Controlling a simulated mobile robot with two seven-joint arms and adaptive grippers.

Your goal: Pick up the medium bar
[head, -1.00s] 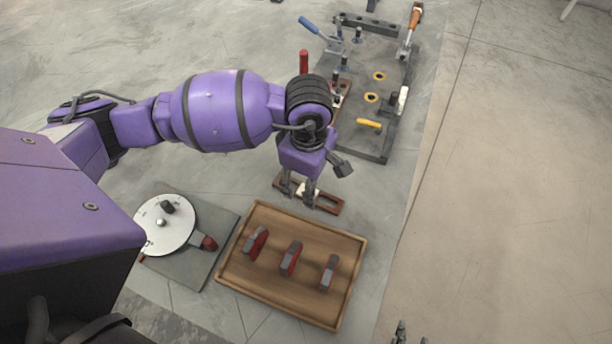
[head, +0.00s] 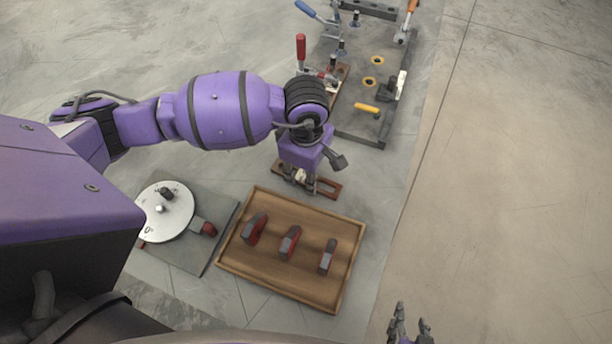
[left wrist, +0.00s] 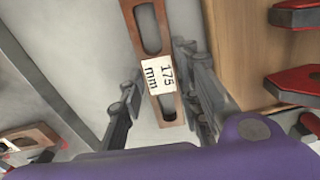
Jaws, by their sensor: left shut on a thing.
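A reddish-brown slotted bar (head: 325,187) lies just behind the wooden tray. In the left wrist view the bar (left wrist: 151,35) carries a white label reading 175 mm. My left gripper (head: 300,184) points down and is shut on this bar near its label, with one finger on each side. In the left wrist view the fingers (left wrist: 160,108) flank the bar; the exact contact is hard to see. I cannot tell whether the bar is clear of the surface. My right gripper (head: 410,330) shows at the bottom edge, empty, its fingers apart.
The wooden tray (head: 235,262) holds three red-and-grey pieces. A plate with a white disc (head: 166,212) stands left of it. A clamp fixture (head: 360,130) with levers stands at the back, with another brown bar (head: 341,78). The floor at the right is clear.

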